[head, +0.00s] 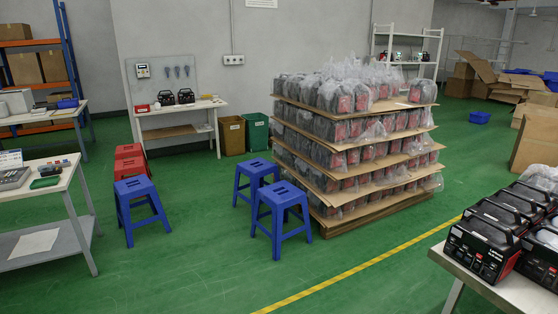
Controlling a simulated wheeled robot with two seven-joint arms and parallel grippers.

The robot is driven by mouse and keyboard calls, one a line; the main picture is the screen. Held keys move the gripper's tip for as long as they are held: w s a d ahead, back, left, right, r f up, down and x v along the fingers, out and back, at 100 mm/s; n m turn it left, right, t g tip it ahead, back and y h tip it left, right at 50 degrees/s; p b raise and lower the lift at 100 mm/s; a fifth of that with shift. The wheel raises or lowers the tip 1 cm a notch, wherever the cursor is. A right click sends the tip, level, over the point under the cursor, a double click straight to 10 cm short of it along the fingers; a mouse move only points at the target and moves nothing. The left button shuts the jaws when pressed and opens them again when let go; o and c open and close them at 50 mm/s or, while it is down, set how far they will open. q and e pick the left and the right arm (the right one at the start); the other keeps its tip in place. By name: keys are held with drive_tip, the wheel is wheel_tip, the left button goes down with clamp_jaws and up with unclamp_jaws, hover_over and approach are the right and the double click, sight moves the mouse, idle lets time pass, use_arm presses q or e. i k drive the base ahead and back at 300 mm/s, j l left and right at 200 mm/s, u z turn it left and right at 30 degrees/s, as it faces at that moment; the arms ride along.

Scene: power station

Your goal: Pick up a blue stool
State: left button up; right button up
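Three blue stools stand upright on the green floor in the head view. One blue stool (137,190) is left of centre, in front of red stacked stools or boxes. A second blue stool (257,170) stands near the middle, left of the pallet stack. A third blue stool (281,197) stands nearer to me, partly in front of the second one and close to the stack's left corner. Neither of my grippers shows in the view.
A tall pallet stack (369,150) of bagged red and black units stands right of the stools. A table (500,285) with chargers is at the lower right, and a workbench (75,210) is at the left. The floor (200,265) in front of the stools is clear.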

sight(256, 169)
drive_tip(key=i+j+u, duration=0.1)
drive_tip(key=i+u, duration=0.4)
drive_tip(key=i, duration=3.3)
drive_tip(key=i+u, duration=0.1)
drive_tip(key=i, duration=0.4)
drive_tip(key=i+l, duration=0.15)
drive_tip(key=i, duration=0.4)
drive_tip(key=i+l+u, duration=0.15)
drive_tip(key=i, duration=0.35)
